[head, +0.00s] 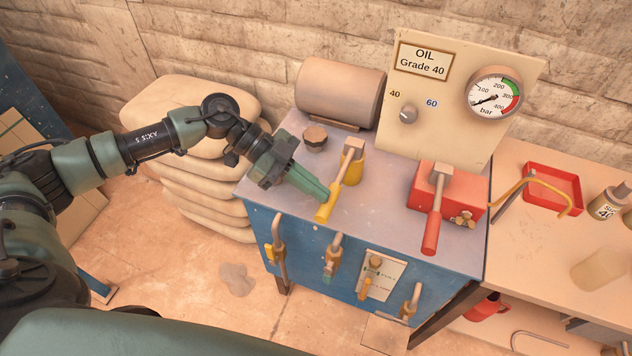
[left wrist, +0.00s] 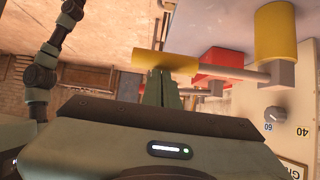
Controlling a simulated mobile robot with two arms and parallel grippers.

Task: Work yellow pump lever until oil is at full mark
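The yellow pump lever (head: 330,203) sticks out from a yellow post (head: 353,168) on top of the blue press cabinet, its grip pointing toward the front. My left gripper (head: 322,194) reaches it from the left, with the fingertips at the yellow grip. In the left wrist view the yellow grip (left wrist: 165,61) lies crosswise at the tips of my left gripper (left wrist: 161,78). The fingers look close together, with nothing visible between them. A pale plate (head: 378,276) with small lettering and a sight fitting is on the cabinet front; the oil level is too small to read. My right gripper is out of view.
A red-handled lever (head: 433,225) on a red block stands to the right. Behind are a grey motor (head: 339,92) and a panel with a pressure gauge (head: 494,93) and knob (head: 408,114). Stacked sacks (head: 215,190) stand left. A bench with a red tray (head: 553,184) is at right.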

